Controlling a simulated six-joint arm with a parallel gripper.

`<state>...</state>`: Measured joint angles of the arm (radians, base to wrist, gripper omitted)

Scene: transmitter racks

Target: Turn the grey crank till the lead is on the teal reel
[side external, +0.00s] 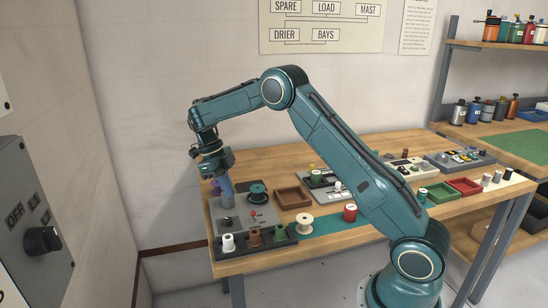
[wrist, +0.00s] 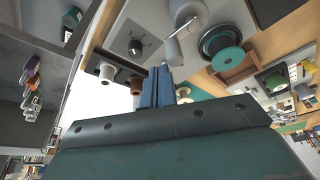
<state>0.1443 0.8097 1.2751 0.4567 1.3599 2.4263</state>
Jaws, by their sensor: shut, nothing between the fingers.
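My gripper (side external: 228,204) points down over the grey winding board (side external: 262,222) at the table's left end, its blue fingers together and empty. The fingers also show in the wrist view (wrist: 158,72). The teal reel (side external: 258,188) stands on the board just right of the fingers; in the wrist view the reel (wrist: 226,60) is at upper right, with dark rings beside it. A grey crank-like part (wrist: 178,47) lies between fingers and reel in the wrist view; I cannot tell whether the fingers touch it. The lead cannot be made out.
A dark tray (side external: 262,251) with white (side external: 228,242), brown (side external: 255,237) and green spools lies along the front edge. A brown box (side external: 293,198), a cream spool (side external: 299,224) and a red-sided spool (side external: 350,212) stand to the right. A grey switch panel (side external: 32,215) is at far left.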

